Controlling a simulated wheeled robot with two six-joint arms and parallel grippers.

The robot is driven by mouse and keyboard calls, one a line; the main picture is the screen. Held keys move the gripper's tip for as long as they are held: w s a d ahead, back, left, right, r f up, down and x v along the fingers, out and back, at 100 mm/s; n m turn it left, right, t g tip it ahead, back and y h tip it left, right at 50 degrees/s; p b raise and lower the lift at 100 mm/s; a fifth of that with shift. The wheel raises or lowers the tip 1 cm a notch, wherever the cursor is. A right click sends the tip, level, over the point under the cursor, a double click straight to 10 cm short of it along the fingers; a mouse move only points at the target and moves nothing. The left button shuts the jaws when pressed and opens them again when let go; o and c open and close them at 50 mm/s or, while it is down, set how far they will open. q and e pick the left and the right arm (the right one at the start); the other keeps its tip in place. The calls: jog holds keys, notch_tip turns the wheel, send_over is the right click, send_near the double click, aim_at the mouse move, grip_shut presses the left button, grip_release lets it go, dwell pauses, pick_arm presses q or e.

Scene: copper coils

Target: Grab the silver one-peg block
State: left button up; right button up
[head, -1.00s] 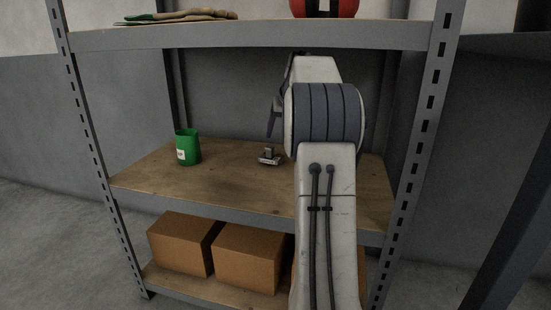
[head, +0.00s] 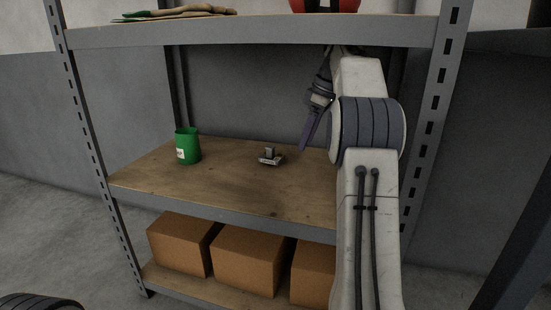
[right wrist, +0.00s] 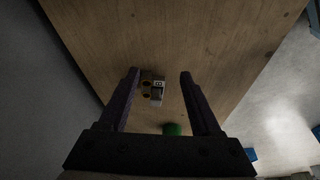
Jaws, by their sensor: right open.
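The silver one-peg block (head: 270,156) sits on the middle wooden shelf, a small grey piece with a raised part. It also shows in the right wrist view (right wrist: 157,92), below and between the two fingers as seen from there, with a small label and dark round holes. My right gripper (head: 304,150) hangs above the shelf to the right of the block, fingers pointing down. In the right wrist view it (right wrist: 158,73) is open, with nothing between its fingers at their own height. My left gripper is not in view.
A green cup (head: 188,147) stands on the same shelf (head: 225,180) to the left, with free wood between it and the block. The upper shelf (head: 250,34) is overhead. Metal posts (head: 443,100) bound the rack. Cardboard boxes (head: 248,262) fill the shelf below.

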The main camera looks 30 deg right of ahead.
aim_at(272, 147)
jog(key=w+a, duration=0.1)
jog(key=w, duration=0.1)
jog(key=w+a+p, duration=0.1)
jog(key=w+a, duration=0.1)
jog(key=w, duration=0.1)
jog(key=w+a+p, duration=0.1)
jog(key=w+a, duration=0.1)
jog(key=shift+w, duration=0.15)
jog(key=b+x, duration=0.4)
jog(key=x, duration=0.1)
jog(key=shift+f+b, duration=0.1)
jog(key=shift+b, duration=0.2)
jog(key=shift+c, duration=0.3)
grip_shut()
dwell(0.6)
